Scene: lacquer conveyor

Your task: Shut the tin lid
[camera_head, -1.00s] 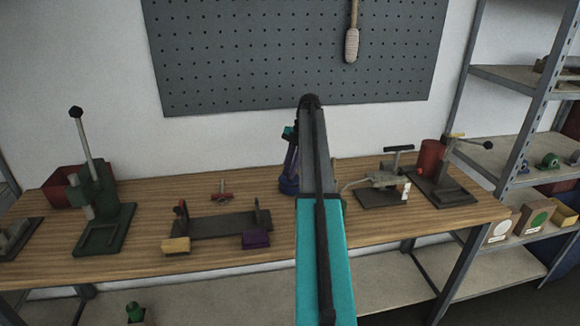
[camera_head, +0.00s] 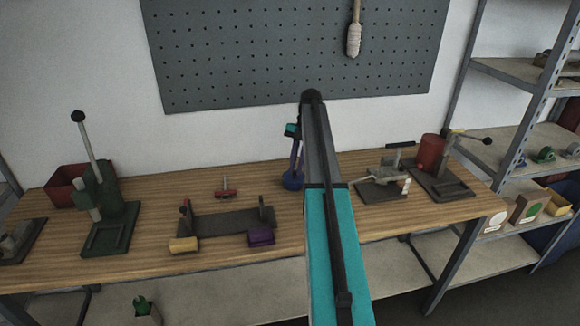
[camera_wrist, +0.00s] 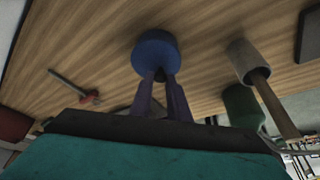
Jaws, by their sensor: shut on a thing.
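My gripper (camera_head: 292,172) is at the back middle of the wooden bench, just left of my turquoise arm. Its two purple fingers point down to a round blue piece (camera_head: 292,183), which looks like the tin or its lid. In the wrist view the blue piece (camera_wrist: 155,50) is at the tips of the fingers (camera_wrist: 161,76), close together and shut on its narrow part. It appears against the bench top; I cannot tell whether it touches it. I cannot make out a separate tin body and lid.
A red-handled tool (camera_head: 226,190) and a dark fixture (camera_head: 225,222) with a yellow and a purple block stand to the left. A green lever press (camera_head: 110,215) is farther left. Clamping devices (camera_head: 385,180) stand to the right. The pegboard (camera_head: 250,60) is behind.

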